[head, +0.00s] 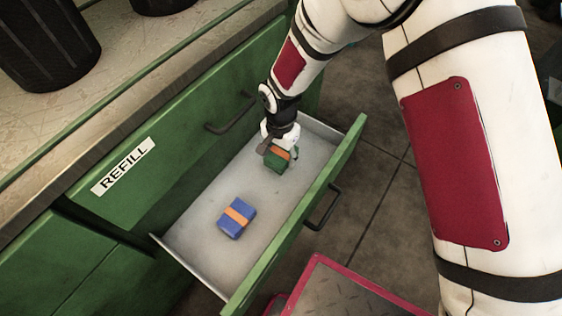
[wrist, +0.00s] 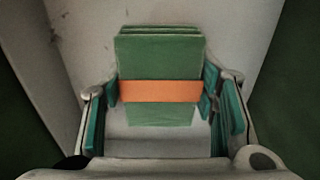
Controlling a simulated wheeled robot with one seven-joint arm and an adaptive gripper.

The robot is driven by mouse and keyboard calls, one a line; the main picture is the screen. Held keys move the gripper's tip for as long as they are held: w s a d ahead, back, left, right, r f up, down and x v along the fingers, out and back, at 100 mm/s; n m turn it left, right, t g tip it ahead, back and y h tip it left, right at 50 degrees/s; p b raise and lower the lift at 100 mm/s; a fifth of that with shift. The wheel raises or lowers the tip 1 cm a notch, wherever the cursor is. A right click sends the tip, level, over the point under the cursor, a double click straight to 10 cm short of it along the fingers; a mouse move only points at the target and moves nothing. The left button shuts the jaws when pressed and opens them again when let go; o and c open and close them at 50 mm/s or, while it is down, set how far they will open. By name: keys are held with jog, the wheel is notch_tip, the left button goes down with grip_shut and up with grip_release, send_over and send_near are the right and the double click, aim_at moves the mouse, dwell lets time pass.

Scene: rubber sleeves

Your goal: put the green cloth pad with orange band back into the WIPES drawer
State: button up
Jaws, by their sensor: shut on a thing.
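The green cloth pad with orange band (head: 276,160) is in my gripper (head: 279,147), over the far end of the open drawer (head: 190,245). In the wrist view the green pad (wrist: 160,55) sits between the two teal-lined fingers of my gripper (wrist: 160,92), its orange band running across between them. I cannot tell whether the pad touches the drawer floor. The open drawer has a grey inside and a green front whose outer face shows only a handle (head: 322,208); no WIPES label is visible on it.
A blue pad with orange band (head: 236,217) lies in the nearer half of the drawer. A closed green drawer front labelled REFILL (head: 123,166) is above it. Dark containers (head: 48,40) stand on the worktop. The drawer floor between the two pads is clear.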

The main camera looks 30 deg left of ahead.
aim_at(280, 161)
jog(key=shift+f+b, duration=0.45)
jog(key=shift+f, duration=1.3)
jog(key=shift+f, duration=0.2)
jog(key=o, duration=1.4)
jog(key=shift+o, duration=0.2)
jog(key=shift+r, duration=0.2)
notch_tip(280, 161, up, 12)
jog(key=p, duration=0.3)
jog(key=shift+r, duration=0.1)
